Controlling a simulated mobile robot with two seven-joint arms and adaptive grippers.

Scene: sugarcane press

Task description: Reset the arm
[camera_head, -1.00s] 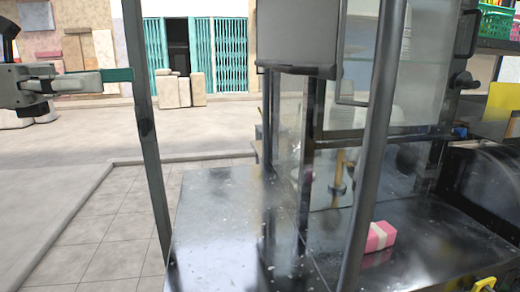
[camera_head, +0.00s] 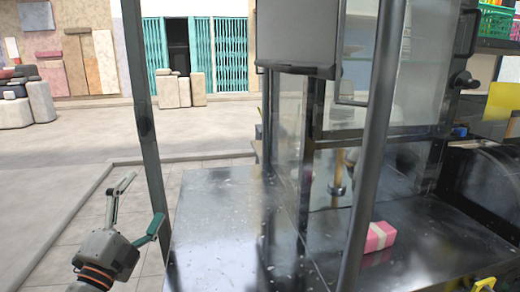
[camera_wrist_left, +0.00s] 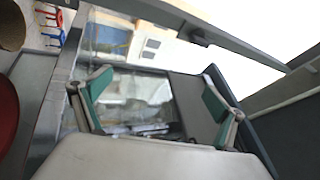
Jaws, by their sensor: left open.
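My left gripper (camera_head: 141,206) is at the lower left of the head view, in front of the paved ground and left of the press's dark metal counter (camera_head: 215,215). Its two fingers are spread apart with nothing between them. The left wrist view shows the same open gripper (camera_wrist_left: 157,95), with green pads on both fingers. My right gripper is not in view.
A dark upright post (camera_head: 146,130) stands close to the gripper's right. A pink box (camera_head: 380,236) with a pale band lies on the counter behind another post (camera_head: 375,150). A yellow part (camera_head: 481,285) shows at lower right. Paving at left is clear.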

